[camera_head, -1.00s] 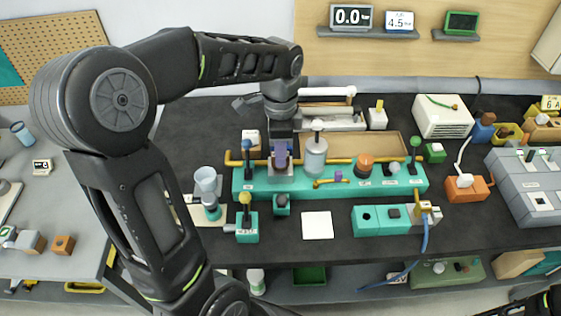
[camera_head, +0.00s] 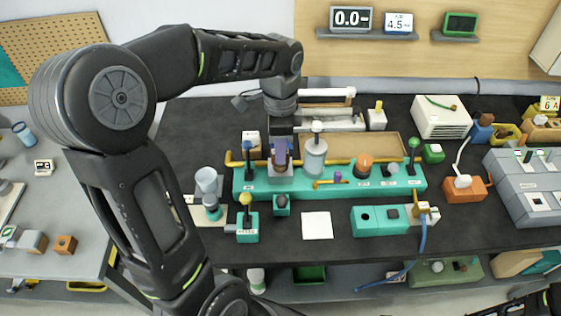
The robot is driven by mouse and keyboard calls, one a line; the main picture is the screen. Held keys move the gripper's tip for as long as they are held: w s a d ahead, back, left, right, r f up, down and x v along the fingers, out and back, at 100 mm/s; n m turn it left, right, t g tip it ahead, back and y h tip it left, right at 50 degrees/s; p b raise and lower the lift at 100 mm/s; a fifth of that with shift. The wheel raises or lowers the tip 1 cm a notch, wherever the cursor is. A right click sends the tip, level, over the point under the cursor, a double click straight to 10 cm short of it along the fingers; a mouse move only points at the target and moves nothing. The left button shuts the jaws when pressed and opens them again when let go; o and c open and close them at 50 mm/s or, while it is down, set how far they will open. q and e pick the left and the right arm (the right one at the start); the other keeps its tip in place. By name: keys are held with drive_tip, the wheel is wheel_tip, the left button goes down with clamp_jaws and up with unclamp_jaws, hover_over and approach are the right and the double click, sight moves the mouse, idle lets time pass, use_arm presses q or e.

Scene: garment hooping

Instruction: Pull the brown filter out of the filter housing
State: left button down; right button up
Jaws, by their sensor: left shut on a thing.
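My left gripper (camera_head: 280,151) points down over the left part of the teal manifold (camera_head: 335,187). It is shut on a small part with a brown lower end (camera_head: 279,162), which looks like the brown filter. Most of this part is hidden by the fingers. Just below is a light grey square block (camera_head: 281,170) on the manifold, which looks like the filter housing. I cannot tell whether the filter's lower end is still inside it. My right gripper does not show; only a dark piece of my right arm is at the lower right corner.
A grey cylinder (camera_head: 314,158) stands close to the right of the gripper. A blue-topped lever (camera_head: 247,158) is close on the left. An orange knob (camera_head: 364,165) and green-topped lever (camera_head: 413,153) are further right. A wooden tray (camera_head: 375,146) lies behind.

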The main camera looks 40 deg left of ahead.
use_arm(q)
drive_tip(key=shift+r+p, duration=1.15)
drive_tip(key=shift+r, duration=0.45)
